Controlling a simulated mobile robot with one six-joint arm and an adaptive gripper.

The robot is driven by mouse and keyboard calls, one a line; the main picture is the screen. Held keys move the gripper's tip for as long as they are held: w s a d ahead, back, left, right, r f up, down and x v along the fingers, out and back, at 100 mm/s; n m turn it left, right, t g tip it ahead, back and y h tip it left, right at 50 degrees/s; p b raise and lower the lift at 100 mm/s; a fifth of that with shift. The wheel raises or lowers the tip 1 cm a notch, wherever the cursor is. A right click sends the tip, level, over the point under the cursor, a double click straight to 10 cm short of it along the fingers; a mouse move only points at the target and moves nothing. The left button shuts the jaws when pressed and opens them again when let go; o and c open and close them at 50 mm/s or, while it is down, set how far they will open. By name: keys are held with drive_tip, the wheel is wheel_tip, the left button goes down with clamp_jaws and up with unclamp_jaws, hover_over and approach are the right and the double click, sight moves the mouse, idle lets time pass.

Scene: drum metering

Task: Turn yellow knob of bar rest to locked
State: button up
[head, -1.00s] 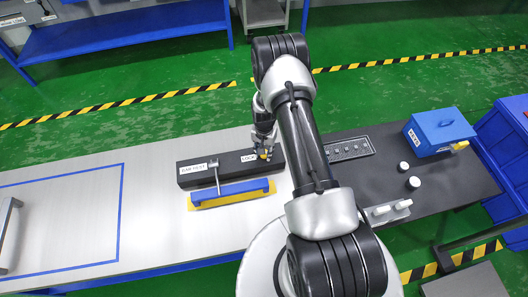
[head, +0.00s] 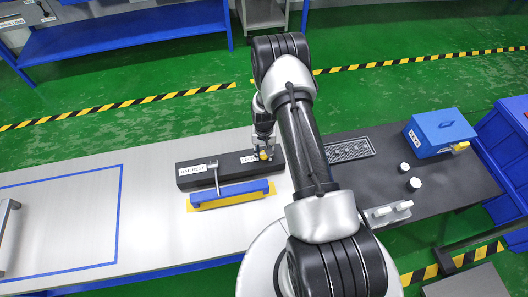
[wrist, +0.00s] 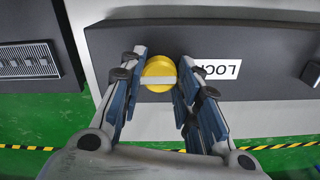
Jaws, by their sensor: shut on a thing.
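The bar rest (head: 226,167) is a long dark block on the bench, with a BAR REST label at its left and a LOCK label (wrist: 217,70) beside the knob. The yellow knob (wrist: 159,73) is round with a pale bar across it, lying nearly crosswise in the wrist view. It also shows in the head view (head: 264,155) at the block's right end. My gripper (wrist: 160,78) is shut on the knob, one finger on each side. A blue bar (head: 230,193) with a yellow base lies along the block's front.
A metal lever (head: 214,172) stands at the block's left part. A panel with several knobs (head: 350,150), white caps (head: 414,184) and a blue box (head: 438,132) are to the right.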

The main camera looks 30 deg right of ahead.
sight(264, 154)
drive_tip(key=o, duration=1.1)
drive_tip(key=shift+r, duration=0.1)
wheel_tip(264, 154, up, 12)
drive_tip(key=shift+f, duration=0.1)
